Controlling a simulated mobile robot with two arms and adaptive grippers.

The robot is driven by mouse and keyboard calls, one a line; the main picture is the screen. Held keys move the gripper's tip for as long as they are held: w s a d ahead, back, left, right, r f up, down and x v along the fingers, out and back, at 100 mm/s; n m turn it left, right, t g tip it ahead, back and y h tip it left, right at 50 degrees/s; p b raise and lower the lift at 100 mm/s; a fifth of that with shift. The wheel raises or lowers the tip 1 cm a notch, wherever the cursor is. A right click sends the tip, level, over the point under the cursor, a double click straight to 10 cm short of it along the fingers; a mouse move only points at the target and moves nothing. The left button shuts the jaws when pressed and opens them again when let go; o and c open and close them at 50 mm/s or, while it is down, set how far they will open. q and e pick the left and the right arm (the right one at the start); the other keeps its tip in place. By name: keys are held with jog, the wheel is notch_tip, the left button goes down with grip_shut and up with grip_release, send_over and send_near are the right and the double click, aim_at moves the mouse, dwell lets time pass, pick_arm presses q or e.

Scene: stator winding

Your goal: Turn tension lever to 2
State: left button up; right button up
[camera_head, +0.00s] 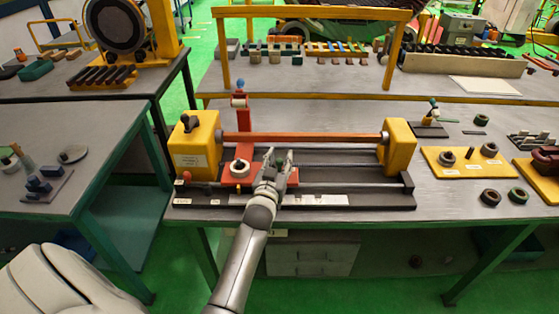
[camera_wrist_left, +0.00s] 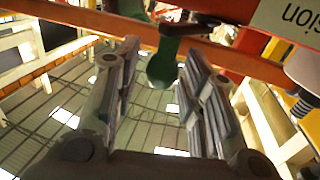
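The winding machine (camera_head: 330,187) stands on the table, with two yellow end blocks and a copper-coloured bar between them. A red carriage (camera_head: 240,174) sits at its left part. My left gripper (camera_head: 277,155) is at the carriage's right side. In the left wrist view its two fingers (camera_wrist_left: 155,85) are open and apart. A green lever with a rounded end (camera_wrist_left: 162,68) shows between and beyond the fingertips; I cannot tell whether they touch it. A white label (camera_wrist_left: 290,18) reading "sion" is partly cut off. The lever's number is not readable. My right gripper is not in view.
A yellow board with rings (camera_head: 462,165) and loose dark rings (camera_head: 490,197) lie to the right. A small red knob (camera_head: 187,176) is at the machine's front left. A yellow frame (camera_head: 225,60) stands on the table behind. Another table (camera_head: 70,190) is at the left.

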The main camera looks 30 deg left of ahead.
pick_arm(q)
jog(key=shift+s, duration=0.1)
jog(key=v, duration=0.7)
jog(key=shift+s, duration=0.15)
dwell(0.5)
